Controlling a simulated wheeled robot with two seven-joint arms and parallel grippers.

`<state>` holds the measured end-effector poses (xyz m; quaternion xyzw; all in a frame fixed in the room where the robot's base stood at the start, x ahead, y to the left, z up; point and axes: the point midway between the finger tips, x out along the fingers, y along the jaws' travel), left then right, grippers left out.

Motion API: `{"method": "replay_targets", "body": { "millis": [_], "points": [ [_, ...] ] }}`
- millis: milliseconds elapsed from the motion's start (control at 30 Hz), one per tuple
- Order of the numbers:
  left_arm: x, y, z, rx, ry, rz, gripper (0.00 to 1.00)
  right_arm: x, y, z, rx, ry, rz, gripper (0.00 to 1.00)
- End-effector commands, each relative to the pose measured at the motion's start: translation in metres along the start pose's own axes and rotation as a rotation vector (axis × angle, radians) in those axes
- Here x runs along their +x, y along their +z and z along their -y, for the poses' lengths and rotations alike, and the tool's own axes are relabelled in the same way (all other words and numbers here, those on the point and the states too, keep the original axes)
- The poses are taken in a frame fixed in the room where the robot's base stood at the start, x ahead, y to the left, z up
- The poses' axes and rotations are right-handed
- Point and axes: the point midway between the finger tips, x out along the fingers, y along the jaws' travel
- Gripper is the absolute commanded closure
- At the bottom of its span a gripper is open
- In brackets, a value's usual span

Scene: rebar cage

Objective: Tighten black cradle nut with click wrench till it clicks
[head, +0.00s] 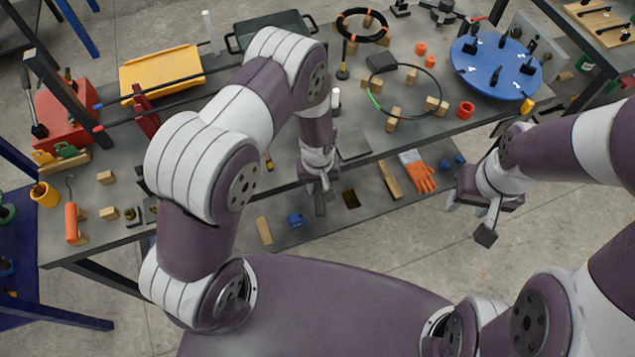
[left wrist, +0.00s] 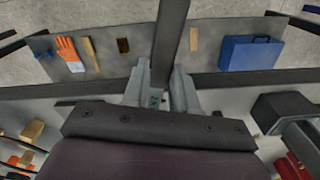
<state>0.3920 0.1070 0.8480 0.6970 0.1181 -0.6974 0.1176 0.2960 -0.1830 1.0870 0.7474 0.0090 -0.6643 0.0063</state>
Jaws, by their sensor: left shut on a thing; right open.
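My left gripper (head: 319,200) hangs by the table's front edge in the head view. In the left wrist view its fingers (left wrist: 160,90) are shut on a dark grey bar (left wrist: 170,35) that extends away between them. I cannot tell for sure whether this bar is the click wrench; its far end leaves the view. My right gripper (head: 470,217) is open and empty, in front of the table's right part and apart from it. I cannot make out the black cradle nut; small dark parts (head: 131,215) stand at the table's left front.
The grey table (head: 270,220) has a lower shelf with an orange glove (head: 422,177), also in the left wrist view (left wrist: 68,50). A blue disc (head: 485,85) with black fixtures is at right. A red box (head: 66,120) and yellow tray (head: 160,72) are at left. A blue container (left wrist: 250,52) shows below.

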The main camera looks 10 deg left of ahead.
Motion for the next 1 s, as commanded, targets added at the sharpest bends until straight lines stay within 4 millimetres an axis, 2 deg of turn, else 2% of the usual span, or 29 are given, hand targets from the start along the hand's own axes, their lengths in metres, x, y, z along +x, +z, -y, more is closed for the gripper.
{"method": "replay_targets", "body": {
  "millis": [700, 1000],
  "points": [
    [-0.05, -0.001, -0.001, 0.0, 0.001, -0.002, 1.0, -0.042, -0.005, 0.0, 0.0, 0.0, 0.0, 0.55],
    [-0.05, -0.001, 0.0, 0.0, 0.001, -0.001, 1.0, -0.041, -0.005, 0.0, 0.0, 0.0, 0.0, 0.55]
  ]
}}
